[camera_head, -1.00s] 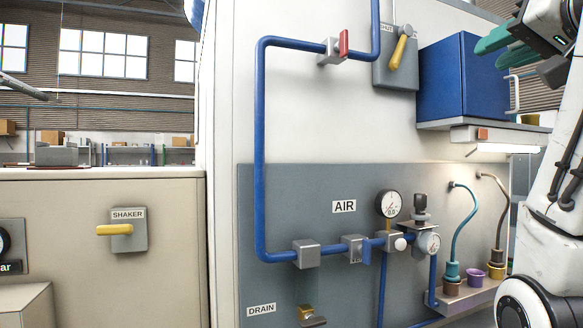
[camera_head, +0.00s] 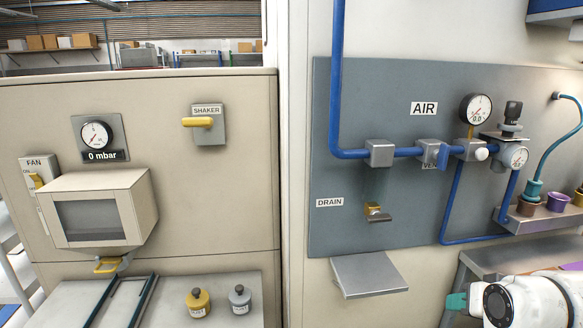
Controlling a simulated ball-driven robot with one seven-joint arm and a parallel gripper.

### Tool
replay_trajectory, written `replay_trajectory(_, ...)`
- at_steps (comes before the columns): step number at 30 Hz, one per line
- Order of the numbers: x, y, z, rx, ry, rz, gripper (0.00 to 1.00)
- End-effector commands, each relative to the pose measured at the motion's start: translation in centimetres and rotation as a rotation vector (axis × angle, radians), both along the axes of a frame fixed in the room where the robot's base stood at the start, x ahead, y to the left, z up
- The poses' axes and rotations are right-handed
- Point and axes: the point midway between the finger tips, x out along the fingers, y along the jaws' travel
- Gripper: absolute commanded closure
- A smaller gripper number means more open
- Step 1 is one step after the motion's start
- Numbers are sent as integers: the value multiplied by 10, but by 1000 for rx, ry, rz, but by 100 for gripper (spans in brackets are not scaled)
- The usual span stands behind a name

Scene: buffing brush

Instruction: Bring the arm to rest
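My white arm enters at the lower right corner, with a dark round joint cover facing the camera. A teal piece that looks like a fingertip of my gripper (camera_head: 456,301) sticks out at its left. Most of the gripper is hidden behind the arm or cut off, so its opening cannot be seen. The teal tip is in front of the lower wall, right of the small grey shelf (camera_head: 369,275), and I see nothing held at it.
A grey AIR panel (camera_head: 400,205) carries blue pipes, gauges and valves. Cups stand on a ledge (camera_head: 540,222) at right. At left are a SHAKER handle (camera_head: 198,122), a boxy housing (camera_head: 97,208), and yellow (camera_head: 198,303) and grey (camera_head: 240,300) weights on a bench.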

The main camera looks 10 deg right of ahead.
Motion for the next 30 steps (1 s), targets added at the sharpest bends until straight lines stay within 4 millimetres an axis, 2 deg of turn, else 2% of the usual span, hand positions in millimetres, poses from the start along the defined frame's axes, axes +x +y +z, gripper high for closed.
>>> replay_trajectory(1, -15, 10, -31, -3, 55, 20, 66)
replay_trajectory(6, -72, 37, -115, -23, 214, 90, 66)
replay_trajectory(8, -95, 45, -140, -33, 269, 118, 66)
replay_trajectory(12, -157, 63, -193, -54, 400, 184, 66)
replay_trajectory(15, -203, 72, -223, -72, 488, 232, 66)
replay_trajectory(18, -244, 78, -243, -87, 564, 275, 66)
replay_trajectory(22, -281, 82, -258, -103, 628, 313, 66)
replay_trajectory(25, -295, 83, -263, -109, 653, 330, 66)
replay_trajectory(30, -300, 83, -264, -111, 662, 336, 66)
